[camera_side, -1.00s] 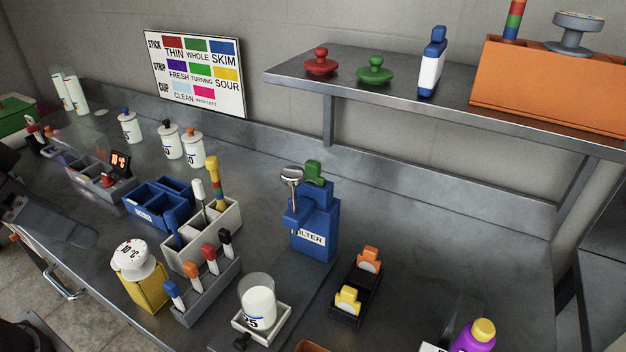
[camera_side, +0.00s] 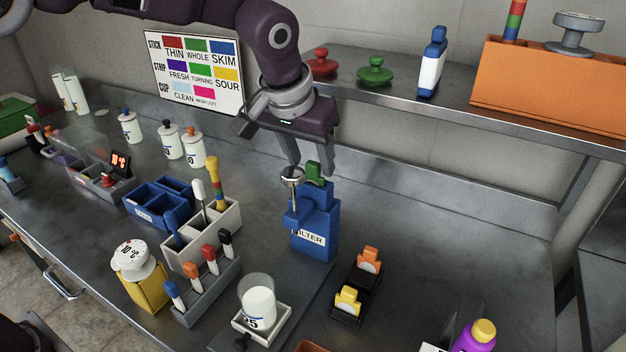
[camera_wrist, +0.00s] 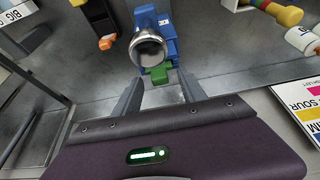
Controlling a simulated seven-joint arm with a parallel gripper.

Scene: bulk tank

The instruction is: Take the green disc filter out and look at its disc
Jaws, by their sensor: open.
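The green disc filter (camera_side: 314,171) stands upright in the top of the blue filter block (camera_side: 316,222) marked FILTER; only its green grip shows and its disc is hidden inside. The grip also shows in the wrist view (camera_wrist: 161,74). My gripper (camera_side: 311,168) is open and points down over the block, its fingertips close around or just above the green grip. In the wrist view the grip lies between the two fingers (camera_wrist: 159,88). I cannot tell whether either finger touches it.
A black holder (camera_side: 345,312) with orange (camera_side: 370,254) and yellow (camera_side: 348,296) filters stands at right. The shelf (camera_side: 400,98) overhangs behind. A jar of milk (camera_side: 258,305) stands in front.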

